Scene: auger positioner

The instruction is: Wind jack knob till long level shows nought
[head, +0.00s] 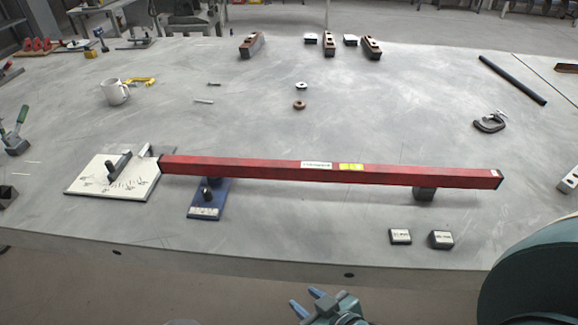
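The long level is a red bar (260,167) lying left to right across the table, with a white label and a yellow-green patch (351,167) near its middle. The patch is too small to read. Under its left part is the jack, with a blue base plate (207,212) and a dark knob (207,191) in front of the bar. A dark block (424,194) sits under its right part. A white board (85,181) with dark marks and a dark upright piece lies at the bar's left end. My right gripper (307,299) is empty at the bottom edge, fingers apart. My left gripper is out of view.
Two small dark blocks (400,236) (441,240) lie near the front edge, right of centre. A mug (116,92), a clamp (490,123), a black rod (512,79) and wooden blocks (251,45) lie farther back. The table front between jack and small blocks is clear.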

